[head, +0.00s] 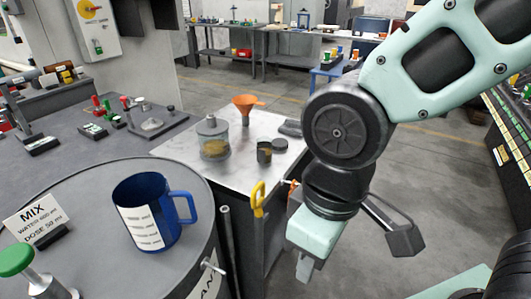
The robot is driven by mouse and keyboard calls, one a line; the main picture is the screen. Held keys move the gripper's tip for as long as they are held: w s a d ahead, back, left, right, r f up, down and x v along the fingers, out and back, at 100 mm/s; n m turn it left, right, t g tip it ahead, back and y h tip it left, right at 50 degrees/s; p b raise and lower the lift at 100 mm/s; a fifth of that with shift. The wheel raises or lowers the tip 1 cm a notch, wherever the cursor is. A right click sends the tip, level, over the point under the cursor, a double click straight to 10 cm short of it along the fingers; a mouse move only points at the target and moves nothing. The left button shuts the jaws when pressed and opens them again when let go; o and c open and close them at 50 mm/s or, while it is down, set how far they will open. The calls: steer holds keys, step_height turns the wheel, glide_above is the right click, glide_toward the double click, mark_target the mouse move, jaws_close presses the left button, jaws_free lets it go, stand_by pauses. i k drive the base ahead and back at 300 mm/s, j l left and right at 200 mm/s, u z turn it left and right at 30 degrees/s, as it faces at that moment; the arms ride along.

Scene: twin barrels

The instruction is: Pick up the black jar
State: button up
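A small dark jar (264,153), which looks like the black jar, stands on the white-topped bench in the middle of the head view. It has a yellowish patch on its side. A dark round piece (280,146), perhaps a lid, is just right of it. My gripper (303,268) hangs at the lower right, in front of the bench and apart from the jar. It points down, and the frame does not show whether its fingers are open or shut.
A clear canister (213,140) and an orange funnel (247,106) stand close to the jar. A yellow-handled tool (258,200) is at the bench's front edge. A blue jug (152,213) stands on the barrel top (95,188) at left. Open floor (440,190) lies at right.

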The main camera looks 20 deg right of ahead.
mark_target(265, 150)
steer(key=u, duration=3.15)
steer(key=z, duration=3.15)
steer(key=i+l+z, duration=0.2)
steer(key=i+z, duration=0.2)
steer(key=i+l+z, duration=0.1)
steer(key=i+z, duration=0.3)
steer(key=k, duration=0.1)
